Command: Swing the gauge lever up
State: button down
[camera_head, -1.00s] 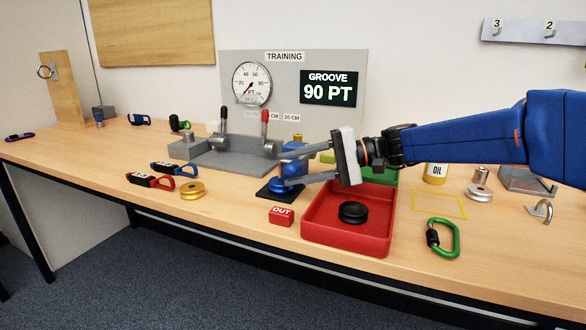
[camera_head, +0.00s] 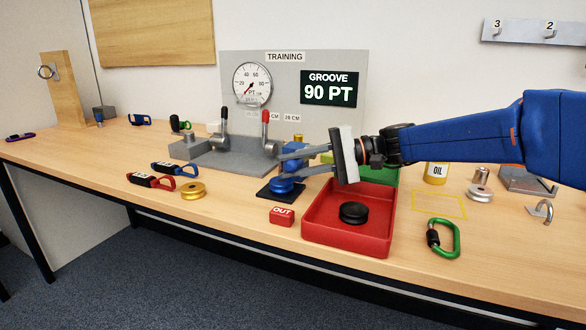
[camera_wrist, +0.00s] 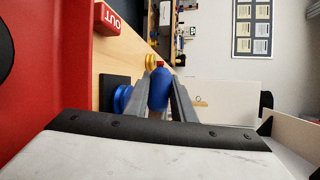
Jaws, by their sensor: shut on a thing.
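A blue rounded handle (camera_wrist: 158,90) sits between the fingers of my gripper (camera_wrist: 165,90) in the wrist view. My gripper is shut on it. In the head view, my gripper (camera_head: 277,168) reaches in from the right, fingers pointing left, at a blue part (camera_head: 293,163) above a black base plate (camera_head: 270,195) with a blue disc (camera_head: 281,187). The fingers hide much of this part. I cannot tell where the handle joins the base. Behind it, a grey panel carries a round dial (camera_head: 252,83) and a display (camera_head: 330,87) reading "GROOVE 90 PT".
A grey fixture (camera_head: 225,160) with a black-handled and a red-handled lever stands behind left. A red tray (camera_head: 320,238) with a black disc lies in front, beside a red OUT block (camera_head: 282,215). A gold disc (camera_head: 192,190) is at left.

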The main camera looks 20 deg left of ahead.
jog(key=shift+w+r+m+g, duration=0.2)
jog(key=shift+r+m+g, duration=0.1)
jog(key=shift+r+m, duration=0.3)
jog(key=w+r+m+y, duration=0.1)
jog(key=r, duration=0.1)
jog(key=w+r+m+y, duration=0.1)
jog(key=r+m, duration=0.1)
jog(key=w+r+m+g+y, duration=0.1)
jog(key=r+m, duration=0.1)
jog(key=shift+w+d+r, duration=0.15)
jog(key=shift+w+r, duration=0.05)
jog(key=shift+r, duration=0.05)
jog(key=w+r+m+t+y, duration=0.1)
jog(key=w+r+m+y, duration=0.2)
jog(key=w+m, duration=0.4)
jog(key=shift+w+d+r+m, duration=0.25)
jog(key=shift+r+m, duration=0.25)
jog(key=shift+m, duration=0.4)
jog(key=c, duration=1.5)
grip_release()
jog(key=shift+d, duration=0.1)
notch_tip(320, 180, up, 10)
